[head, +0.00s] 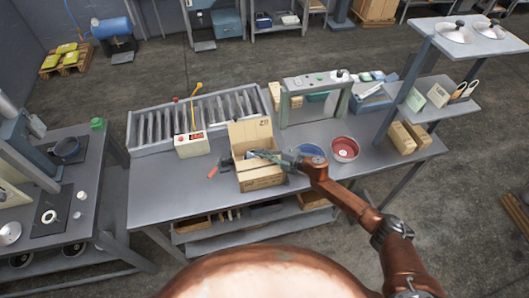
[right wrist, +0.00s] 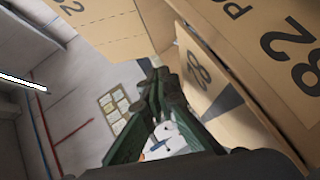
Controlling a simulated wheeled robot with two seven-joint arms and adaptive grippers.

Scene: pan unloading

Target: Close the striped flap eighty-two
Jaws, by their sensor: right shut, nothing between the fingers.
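An open cardboard box (head: 262,181) stands on the grey workbench, with a raised flap (head: 250,132) at its back. In the right wrist view, a flap with a dashed line and a "2" (right wrist: 100,22) reaches in at the top left. Box panels marked "82" (right wrist: 285,55) fill the right, and a narrower panel with an "8" (right wrist: 197,70) stands near the fingers. Which flap is the striped one I cannot tell for sure. My right gripper (head: 256,153) is shut and empty over the box opening; its closed green fingers (right wrist: 155,82) show in the wrist view. My left gripper is out of view.
A blue bowl (head: 311,150) and a red bowl (head: 345,149) stand right of the box. A red-orange object (head: 212,172) lies left of the box. The bench's front left is clear.

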